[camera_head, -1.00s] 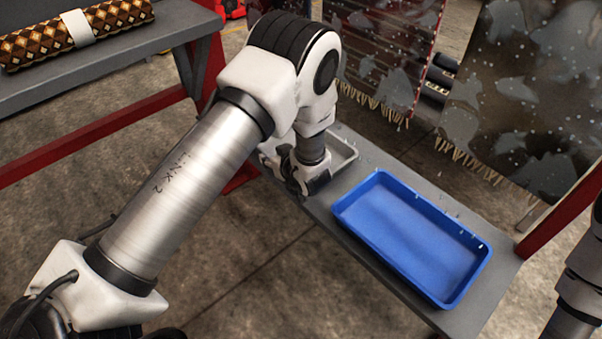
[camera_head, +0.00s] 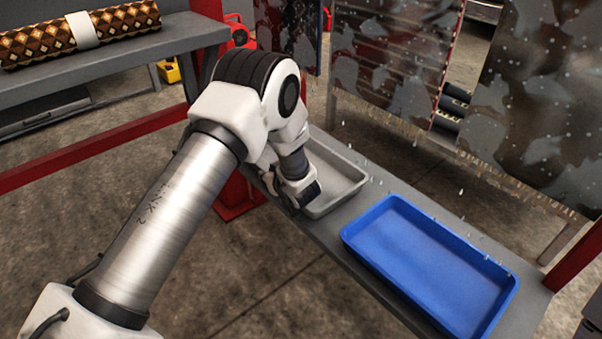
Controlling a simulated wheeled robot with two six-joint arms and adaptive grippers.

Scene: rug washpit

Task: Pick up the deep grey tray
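The deep grey tray (camera_head: 349,186) sits on the narrow grey shelf, left of the blue tray. It is empty where I can see into it. My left arm hides its left part. My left gripper (camera_head: 299,197) points down at the tray's near left side. Its fingers are dark and partly hidden, so I cannot tell whether they are open or shut, or whether they touch the rim. My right gripper is not in view.
A blue tray (camera_head: 432,266) lies on the same shelf (camera_head: 386,181), to the right. Wet hanging rugs (camera_head: 390,75) stand behind the shelf. A rolled patterned rug (camera_head: 35,42) lies on a bench at upper left. Red frame bars (camera_head: 90,152) run at the left.

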